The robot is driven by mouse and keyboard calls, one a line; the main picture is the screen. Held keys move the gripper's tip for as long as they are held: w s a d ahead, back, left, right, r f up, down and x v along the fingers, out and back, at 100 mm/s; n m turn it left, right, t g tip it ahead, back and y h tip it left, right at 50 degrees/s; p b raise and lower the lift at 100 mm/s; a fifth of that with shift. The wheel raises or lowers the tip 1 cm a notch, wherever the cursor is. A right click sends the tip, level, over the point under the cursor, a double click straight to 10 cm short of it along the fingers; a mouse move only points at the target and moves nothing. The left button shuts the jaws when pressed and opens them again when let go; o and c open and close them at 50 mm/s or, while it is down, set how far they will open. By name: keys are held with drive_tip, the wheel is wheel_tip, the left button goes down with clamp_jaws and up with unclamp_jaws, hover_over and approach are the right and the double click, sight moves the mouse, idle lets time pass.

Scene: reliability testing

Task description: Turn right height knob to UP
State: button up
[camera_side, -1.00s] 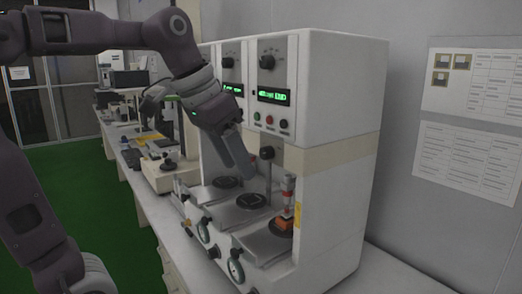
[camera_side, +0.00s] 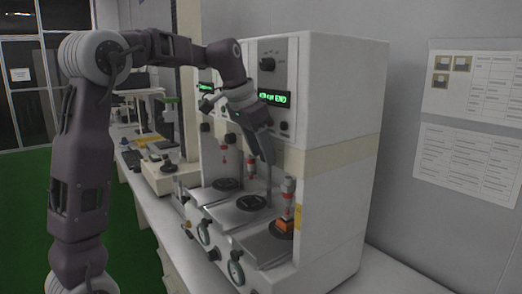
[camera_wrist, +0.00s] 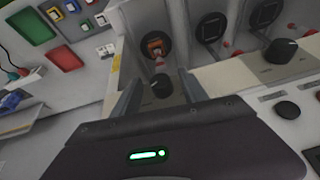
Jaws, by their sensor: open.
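The right height knob (camera_wrist: 162,86) is a small black round knob in the wrist view, in line with the station holding an orange block. My gripper (camera_wrist: 158,92) is open, with one finger on each side of the knob in that view; I cannot tell whether they touch it. In the side view my gripper (camera_side: 268,158) points down close to the machine's (camera_side: 335,110) front and hides this knob. The knob's pointer and any UP mark are not readable. Another black knob (camera_wrist: 280,50) shows to the right in the wrist view.
The orange block (camera_side: 285,225) sits on the nearest station, below a red-and-silver post (camera_side: 288,195). Other stations with dark discs (camera_side: 251,202) lie beside it. A green display (camera_side: 273,97) and a dial (camera_side: 267,64) are above. Papers (camera_side: 468,165) hang on the right wall.

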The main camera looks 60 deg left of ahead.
clamp_jaws()
